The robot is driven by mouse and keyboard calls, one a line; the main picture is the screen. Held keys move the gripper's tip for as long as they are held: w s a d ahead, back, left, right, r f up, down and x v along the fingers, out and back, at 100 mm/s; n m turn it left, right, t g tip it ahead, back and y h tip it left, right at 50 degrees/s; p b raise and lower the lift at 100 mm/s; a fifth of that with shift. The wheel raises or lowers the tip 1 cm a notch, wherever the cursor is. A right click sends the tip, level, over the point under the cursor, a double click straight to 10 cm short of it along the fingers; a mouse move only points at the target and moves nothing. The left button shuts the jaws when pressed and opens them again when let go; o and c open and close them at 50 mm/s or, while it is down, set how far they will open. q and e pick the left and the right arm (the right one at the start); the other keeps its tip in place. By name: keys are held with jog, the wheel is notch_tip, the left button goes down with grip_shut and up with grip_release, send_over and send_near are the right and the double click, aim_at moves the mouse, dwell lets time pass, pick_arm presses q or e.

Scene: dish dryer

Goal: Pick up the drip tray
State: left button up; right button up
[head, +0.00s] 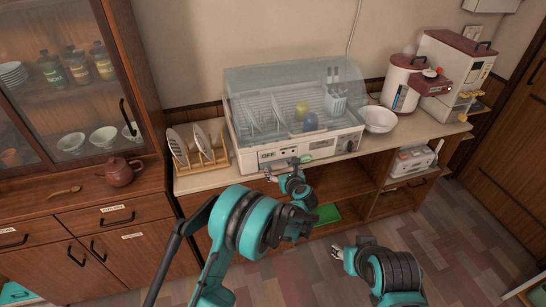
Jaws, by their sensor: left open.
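The dish dryer (245,160) stands on the counter with a clear cover over its rack. I cannot make out a drip tray for certain; the lower front of the dryer is partly hidden by my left gripper. My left gripper (287,166) is open at the dryer's front, close to its lower edge; whether it touches is unclear. My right gripper (340,256) is low in front of the cabinet, apart from the dryer, and too small to tell open or shut.
A plate rack (205,160) stands left of the dryer; white bowls (377,119) and a rice dispenser (400,85) stand right. A flat green thing (327,213) lies on the lower shelf. A brown teapot (120,173) sits on the left cabinet. The floor at right is clear.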

pick_arm(q)
jog(key=shift+r, duration=0.1)
jog(key=shift+c, duration=0.2)
jog(key=c, duration=1.4)
jog(key=shift+r, duration=0.1)
